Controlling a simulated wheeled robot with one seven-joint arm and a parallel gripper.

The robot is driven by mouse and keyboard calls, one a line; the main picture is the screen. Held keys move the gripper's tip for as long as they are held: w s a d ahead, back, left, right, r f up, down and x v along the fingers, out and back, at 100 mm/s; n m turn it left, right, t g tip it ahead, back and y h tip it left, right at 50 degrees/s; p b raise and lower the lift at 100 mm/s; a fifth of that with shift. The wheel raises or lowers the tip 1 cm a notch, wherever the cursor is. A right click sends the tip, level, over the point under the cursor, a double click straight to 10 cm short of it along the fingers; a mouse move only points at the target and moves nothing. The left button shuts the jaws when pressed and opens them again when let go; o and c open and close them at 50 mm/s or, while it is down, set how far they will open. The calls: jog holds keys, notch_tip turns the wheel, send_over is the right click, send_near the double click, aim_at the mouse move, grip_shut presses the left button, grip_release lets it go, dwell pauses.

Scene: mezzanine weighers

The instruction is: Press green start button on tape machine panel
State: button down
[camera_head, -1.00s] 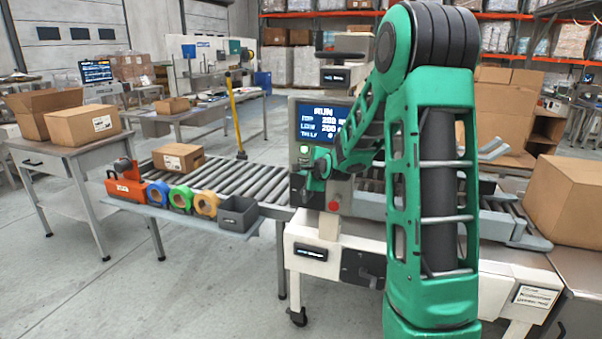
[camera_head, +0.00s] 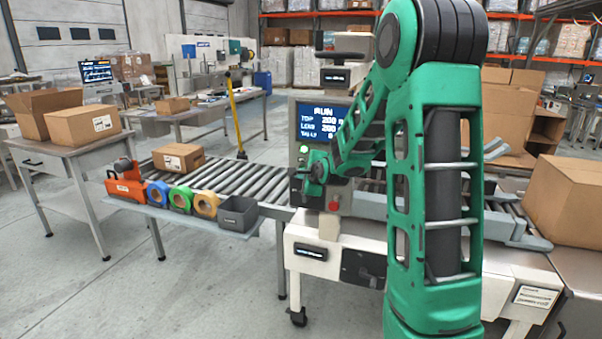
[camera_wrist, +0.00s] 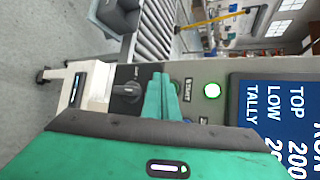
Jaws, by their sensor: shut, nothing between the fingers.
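The tape machine panel (camera_head: 296,114) is a grey upright face with a blue screen (camera_head: 318,121) reading RUN. In the wrist view my shut, empty green fingers (camera_wrist: 161,78) point at the panel between a dark knob (camera_wrist: 127,92) and the START label.
A red button (camera_head: 334,206) sits lower on the machine. A roller conveyor (camera_head: 262,183) runs left, with a shelf of tape rolls (camera_head: 181,199) and a grey bin (camera_head: 238,213) in front. A large carton (camera_head: 567,200) stands at right. Open floor lies front left.

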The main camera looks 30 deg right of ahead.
jog(key=s+a, duration=0.2)
jog(key=a, duration=0.1)
jog(key=shift+s, duration=0.2)
dwell(0.8)
jog(key=s+a+f+n+g+y, duration=0.1)
jog(key=s+n+g, duration=0.3)
jog(key=s, duration=1)
jog(key=s+a+f+n+g+y, duration=0.1)
jog(key=s+a+n+g, duration=0.2)
jog(key=s+n, duration=0.5)
jog(key=s+a+n+g+y, duration=0.1)
jog(key=s+a+n+g, duration=0.2)
jog(key=s, duration=1.9)
jog(key=n+g, duration=0.2)
jog(key=g, duration=0.1)
jog(key=shift+s+f+n, duration=0.2)
jog(key=shift+f+n, duration=0.2)
